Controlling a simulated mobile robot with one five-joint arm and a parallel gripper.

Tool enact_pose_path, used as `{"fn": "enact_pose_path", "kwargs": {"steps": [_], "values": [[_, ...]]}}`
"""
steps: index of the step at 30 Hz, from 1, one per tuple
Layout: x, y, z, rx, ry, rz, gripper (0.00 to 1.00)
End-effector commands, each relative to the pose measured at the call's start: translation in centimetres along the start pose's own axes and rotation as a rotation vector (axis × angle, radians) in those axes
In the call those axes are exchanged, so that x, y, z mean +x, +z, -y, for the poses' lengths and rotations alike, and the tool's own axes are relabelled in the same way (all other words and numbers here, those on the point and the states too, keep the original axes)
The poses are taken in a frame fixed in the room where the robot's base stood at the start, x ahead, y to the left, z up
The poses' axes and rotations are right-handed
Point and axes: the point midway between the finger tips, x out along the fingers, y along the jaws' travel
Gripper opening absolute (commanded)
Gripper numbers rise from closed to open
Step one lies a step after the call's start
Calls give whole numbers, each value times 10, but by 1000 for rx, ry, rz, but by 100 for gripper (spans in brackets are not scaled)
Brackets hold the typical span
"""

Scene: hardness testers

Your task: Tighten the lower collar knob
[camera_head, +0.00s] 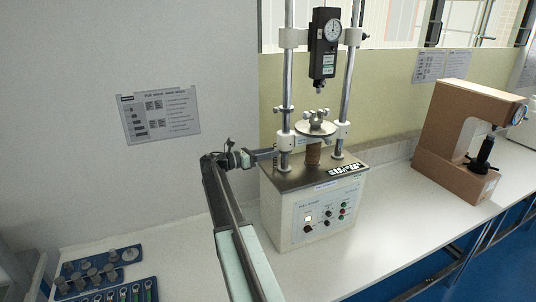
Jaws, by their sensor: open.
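The pull stand (311,205) is a white box with a metal top plate and two upright steel columns. A white lower collar (286,141) sits around the left column, and a matching one (343,131) around the right column. A round metal plate (315,128) with a small fixture sits between them. My gripper (272,152) is open and reaches in from the left, beside the left lower collar. The knob on that collar is not clearly visible; my gripper seems to cover that spot. I cannot tell whether the fingers touch anything.
A dial gauge (324,45) hangs between the columns above. A brown tester (452,140) stands at the right on the white bench (400,235). Racks of small metal parts (100,272) lie at the lower left. The wall with a notice (159,115) is close behind my arm.

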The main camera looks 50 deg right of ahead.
Motion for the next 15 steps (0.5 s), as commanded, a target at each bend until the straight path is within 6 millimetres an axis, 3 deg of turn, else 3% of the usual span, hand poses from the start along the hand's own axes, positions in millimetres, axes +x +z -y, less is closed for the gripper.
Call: {"fn": "enact_pose_path", "kwargs": {"steps": [6,10,11,15], "values": [[0,0,0,0,1,0,41],[0,0,0,0,2,0,5],[0,0,0,0,2,0,0],[-6,0,0,1,5,1,0]]}}
